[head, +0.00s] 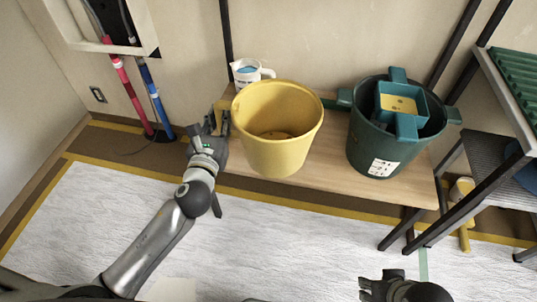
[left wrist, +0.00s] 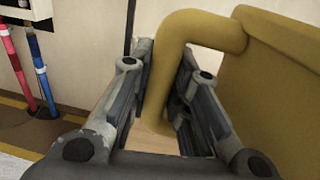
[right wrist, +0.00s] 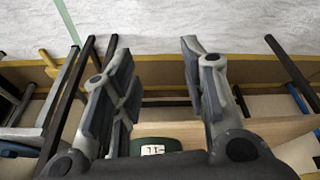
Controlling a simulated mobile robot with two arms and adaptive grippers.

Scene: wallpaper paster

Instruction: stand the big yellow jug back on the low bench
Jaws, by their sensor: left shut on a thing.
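The big yellow jug (head: 285,155) is upright at the left part of the low wooden bench (head: 335,183). Its handle (left wrist: 175,35) passes between the fingers of my left gripper (left wrist: 160,105). The left gripper is shut on the handle, at the jug's left side in the head view (head: 217,118). From the head view I cannot tell whether the jug's base touches the bench. My right gripper (right wrist: 155,75) is open and empty. In the head view it shows at the bottom edge, in front of the bench.
A green bucket (head: 372,162) with a blue-green tray (head: 402,104) in it stands right of the jug. A small white jug (head: 246,72) is behind it. A dark-framed shelf (head: 468,140) is at the right. Red and blue poles (head: 158,102) lean at the left wall.

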